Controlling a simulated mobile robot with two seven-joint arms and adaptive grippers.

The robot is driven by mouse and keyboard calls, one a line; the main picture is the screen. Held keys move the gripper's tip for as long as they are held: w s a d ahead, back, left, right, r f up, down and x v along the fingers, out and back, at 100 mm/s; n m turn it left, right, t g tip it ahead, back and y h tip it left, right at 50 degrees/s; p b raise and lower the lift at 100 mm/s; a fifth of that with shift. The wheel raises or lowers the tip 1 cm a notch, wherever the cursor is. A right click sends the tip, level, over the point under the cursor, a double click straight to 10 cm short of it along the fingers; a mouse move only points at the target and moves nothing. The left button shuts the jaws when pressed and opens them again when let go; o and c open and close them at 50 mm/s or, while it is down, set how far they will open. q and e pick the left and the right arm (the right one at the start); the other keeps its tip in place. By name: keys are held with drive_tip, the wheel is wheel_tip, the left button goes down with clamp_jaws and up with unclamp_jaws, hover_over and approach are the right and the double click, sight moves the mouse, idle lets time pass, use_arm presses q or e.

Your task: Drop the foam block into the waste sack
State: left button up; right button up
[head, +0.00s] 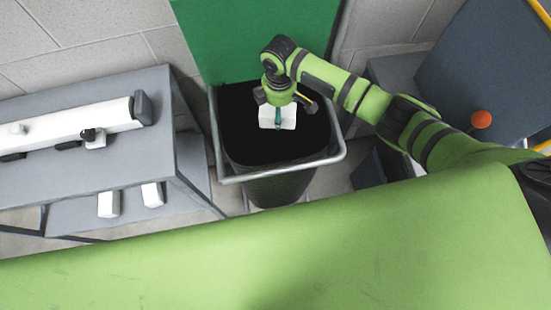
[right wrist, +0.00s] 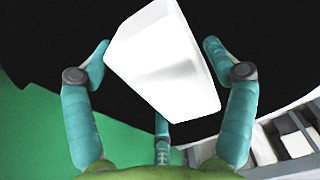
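The foam block (head: 269,115) is a white block in the grip of my right gripper (head: 278,114), over the open mouth of the waste sack. In the right wrist view the foam block (right wrist: 165,60) sits tilted among the teal fingers of the right gripper (right wrist: 155,50). The left fingertip meets its edge, and a narrow gap seems to show by the right one. The waste sack (head: 285,187) is black and hangs open in a grey tubular frame (head: 290,167). Its inside is dark. My left gripper is not in view.
A grey bench (head: 90,180) with a long white unit (head: 70,125) and small white parts stands left of the sack. A green panel (head: 255,40) stands behind it. A dark blue-grey cabinet (head: 490,70) and an orange ball (head: 481,119) are at the right.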

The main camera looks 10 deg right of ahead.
drive_tip(key=shift+r, duration=0.1)
idle(0.3)
wheel_tip(320, 180, up, 12)
idle(0.4)
idle(0.4)
